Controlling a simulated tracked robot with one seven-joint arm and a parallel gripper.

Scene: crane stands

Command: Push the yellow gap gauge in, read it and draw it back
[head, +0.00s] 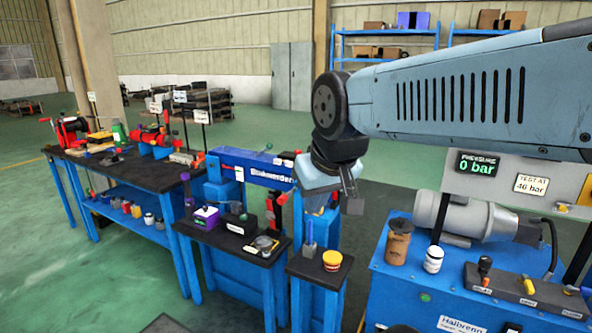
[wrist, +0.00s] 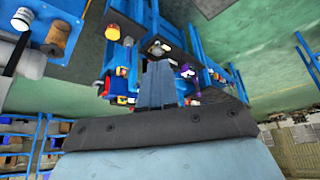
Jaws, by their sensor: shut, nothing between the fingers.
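My gripper (head: 352,205) hangs in the air in front of the blue stand with a lettered beam (head: 255,168), with its fingers pointing down. In the wrist view its fingers (wrist: 157,85) are together with nothing between them. I cannot make out the yellow gap gauge for certain; my gripper and wrist cover part of the stand's right end. A small yellow and red part (wrist: 121,99) shows left of the fingers in the wrist view, too small to identify.
A yellow tin with a red band (head: 332,261) stands on a small black-topped table (head: 318,272) below my gripper. A caliper-like tool (head: 262,246) lies on the table to its left. A blue pump unit (head: 420,290) stands at right. Green floor is open behind.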

